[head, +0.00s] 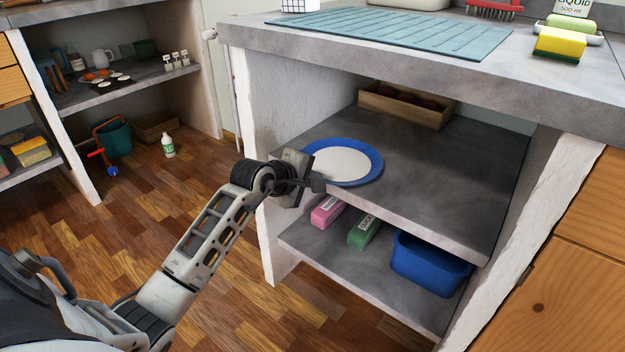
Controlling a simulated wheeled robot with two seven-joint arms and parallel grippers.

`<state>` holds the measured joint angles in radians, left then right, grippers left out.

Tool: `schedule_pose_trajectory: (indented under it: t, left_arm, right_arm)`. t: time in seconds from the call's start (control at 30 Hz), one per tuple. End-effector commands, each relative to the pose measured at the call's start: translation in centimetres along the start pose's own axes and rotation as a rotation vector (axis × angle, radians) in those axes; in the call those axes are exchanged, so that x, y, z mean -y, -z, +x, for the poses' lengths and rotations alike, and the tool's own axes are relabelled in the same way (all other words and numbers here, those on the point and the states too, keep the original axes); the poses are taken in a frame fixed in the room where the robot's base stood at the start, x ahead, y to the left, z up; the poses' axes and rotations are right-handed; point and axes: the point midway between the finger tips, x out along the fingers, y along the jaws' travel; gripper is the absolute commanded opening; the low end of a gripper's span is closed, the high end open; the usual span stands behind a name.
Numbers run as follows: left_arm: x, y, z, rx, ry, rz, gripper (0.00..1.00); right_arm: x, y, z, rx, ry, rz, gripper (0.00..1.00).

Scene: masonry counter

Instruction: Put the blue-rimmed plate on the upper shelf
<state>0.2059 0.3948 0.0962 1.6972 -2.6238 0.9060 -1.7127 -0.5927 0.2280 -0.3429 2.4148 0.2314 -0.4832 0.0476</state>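The blue-rimmed plate (345,165), white in the middle, is at the left front of the upper shelf (440,175) under the counter. It looks level and at the shelf surface; whether it rests fully on it I cannot tell. My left gripper (312,184) is at the plate's near left rim, in front of the shelf edge, with a dark fingertip against or just beside the rim. Its other finger is not clear, so I cannot tell whether it grips the rim. My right gripper is not in view.
A wooden box (405,106) stands at the back of the upper shelf. The lower shelf holds a pink box (327,211), a green box (364,232) and a blue tub (430,264). A white side wall (262,215) bounds the left. The upper shelf's right side is bare.

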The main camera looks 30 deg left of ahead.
Motion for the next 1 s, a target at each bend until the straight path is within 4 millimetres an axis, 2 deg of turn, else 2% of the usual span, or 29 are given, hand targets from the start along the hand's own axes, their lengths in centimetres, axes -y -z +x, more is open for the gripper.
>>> schedule_pose_trajectory:
  t: [0.17, 0.2, 0.23, 0.27, 0.6, 0.77, 1.0]
  left_arm:
    - [0.1, 0.0, 0.1, -0.001, -0.004, 0.002, 0.00]
    - [0.2, 0.0, 0.1, 0.000, 0.001, 0.001, 0.14]
    - [0.2, 0.0, 0.1, 0.000, 0.001, 0.001, 0.23]
    - [0.2, 0.0, 0.1, 0.000, 0.001, 0.001, 0.25]
    - [-0.1, 0.0, -0.3, 0.000, 0.000, 0.000, 0.25]
    - [-0.1, 0.1, -2.7, -0.002, 0.003, 0.004, 0.25]
    - [-0.1, 0.1, -7.9, -0.002, 0.003, 0.004, 0.25]
  right_arm:
    - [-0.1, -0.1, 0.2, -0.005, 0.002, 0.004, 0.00]
    - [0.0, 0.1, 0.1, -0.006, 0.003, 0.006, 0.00]
    - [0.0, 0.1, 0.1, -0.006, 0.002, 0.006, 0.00]
    - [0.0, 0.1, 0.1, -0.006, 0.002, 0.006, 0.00]
    - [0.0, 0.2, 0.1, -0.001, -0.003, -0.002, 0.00]
    - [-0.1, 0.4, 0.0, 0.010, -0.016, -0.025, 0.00]
    - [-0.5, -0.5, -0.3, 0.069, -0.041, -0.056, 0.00]
